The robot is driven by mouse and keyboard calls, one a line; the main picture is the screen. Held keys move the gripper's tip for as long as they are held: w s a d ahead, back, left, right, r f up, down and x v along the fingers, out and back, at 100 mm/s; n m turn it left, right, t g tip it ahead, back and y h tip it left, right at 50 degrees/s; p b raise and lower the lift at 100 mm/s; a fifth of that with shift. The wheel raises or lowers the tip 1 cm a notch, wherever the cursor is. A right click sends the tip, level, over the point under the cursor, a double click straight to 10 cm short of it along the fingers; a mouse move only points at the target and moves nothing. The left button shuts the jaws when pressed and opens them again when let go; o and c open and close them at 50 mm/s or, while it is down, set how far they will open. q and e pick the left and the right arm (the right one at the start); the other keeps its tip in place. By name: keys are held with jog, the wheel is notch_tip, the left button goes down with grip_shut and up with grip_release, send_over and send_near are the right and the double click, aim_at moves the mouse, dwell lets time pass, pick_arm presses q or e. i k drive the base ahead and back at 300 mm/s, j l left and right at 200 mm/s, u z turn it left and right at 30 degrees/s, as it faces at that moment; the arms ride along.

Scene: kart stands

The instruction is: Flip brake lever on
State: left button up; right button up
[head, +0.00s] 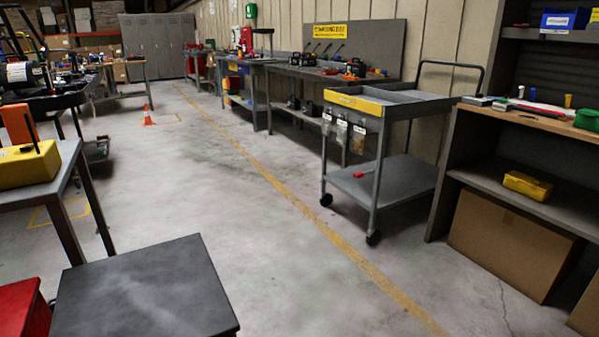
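No part is clearly recognisable as a brake lever. A yellow box (28,168) with a thin dark rod standing up from it sits on a grey table (66,165) at the left edge. An orange piece (17,123) stands behind it. I cannot tell whether the rod is a lever, or its setting. Part of a dark kart-like frame with a wheel (22,74) shows behind, cut off by the left edge. Neither of my grippers is in view.
A grey wheeled cart (385,180) stands right of centre, with a workbench (480,150) to its right. A dark flat-topped block (145,290) and a red box (22,308) fill the lower left. An orange cone (148,116) stands farther back. The middle floor is clear.

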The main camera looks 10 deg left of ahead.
aim_at(358, 175)
jog(key=i+l+u, duration=0.15)
jog(key=i+l, duration=0.15)
jog(key=i+l+u, duration=0.1)
jog(key=i+l, duration=0.2)
jog(key=l, duration=0.25)
jog(key=i+l+u, duration=0.15)
jog(key=l, duration=0.3)
jog(key=i+l+u, duration=0.15)
jog(key=i, duration=0.35)
jog(key=i+l+u, duration=0.1)
jog(key=i+l, duration=0.3)
jog(key=i, duration=0.1)
